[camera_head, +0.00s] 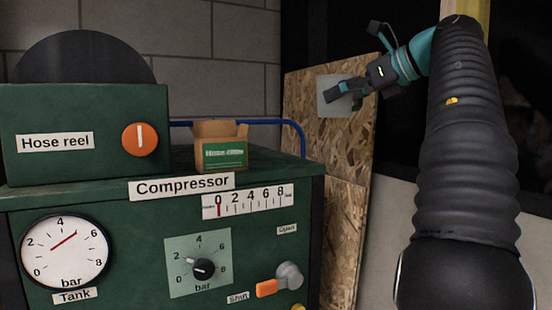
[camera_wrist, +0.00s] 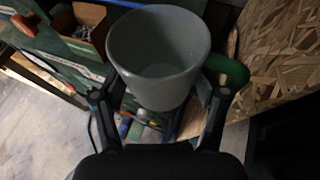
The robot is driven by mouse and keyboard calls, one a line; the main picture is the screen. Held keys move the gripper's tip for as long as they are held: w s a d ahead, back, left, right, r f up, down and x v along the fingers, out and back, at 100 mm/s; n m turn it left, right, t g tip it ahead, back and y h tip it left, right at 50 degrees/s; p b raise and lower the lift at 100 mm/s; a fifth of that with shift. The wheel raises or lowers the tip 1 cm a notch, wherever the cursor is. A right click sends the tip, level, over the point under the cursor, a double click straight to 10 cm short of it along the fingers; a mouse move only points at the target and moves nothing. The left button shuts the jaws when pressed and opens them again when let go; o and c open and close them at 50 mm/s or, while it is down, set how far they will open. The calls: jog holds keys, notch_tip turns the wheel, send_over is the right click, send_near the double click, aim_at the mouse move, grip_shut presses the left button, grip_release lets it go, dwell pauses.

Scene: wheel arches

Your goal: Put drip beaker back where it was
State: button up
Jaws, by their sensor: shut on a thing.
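In the head view the beaker (camera_head: 329,103) is a pale grey shape at the fingers of my gripper (camera_head: 346,92), in front of the chipboard panel and right of the compressor. It is held in the air and looks roughly upright. The fingers hide part of it.
The green compressor cabinet (camera_head: 130,225) carries a hose reel box (camera_head: 80,150) and an open cardboard box (camera_head: 220,155). A blue rail (camera_head: 298,130) runs behind. A chipboard panel (camera_head: 345,150) stands close to the beaker. The wrist view shows bare floor (camera_wrist: 40,130) at lower left.

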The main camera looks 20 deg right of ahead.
jog(key=w+a+f+b, duration=0.1)
jog(key=w+a+f, duration=0.1)
jog(key=w, duration=0.1)
jog(key=w+a+f+b, duration=0.1)
jog(key=w+a+f, duration=0.1)
jog(key=w, duration=0.1)
jog(key=w+a+f+b, duration=0.1)
jog(key=w+a+f, duration=0.2)
jog(key=shift+w, duration=0.2)
notch_tip(320, 180, down, 4)
jog(key=shift+b, duration=1.25)
jog(key=o, duration=1.3)
jog(key=shift+c, duration=0.2)
jog(key=shift+r, duration=0.1)
jog(key=p+v, duration=0.1)
jog(key=v, duration=1.1)
jog(key=shift+a, duration=0.1)
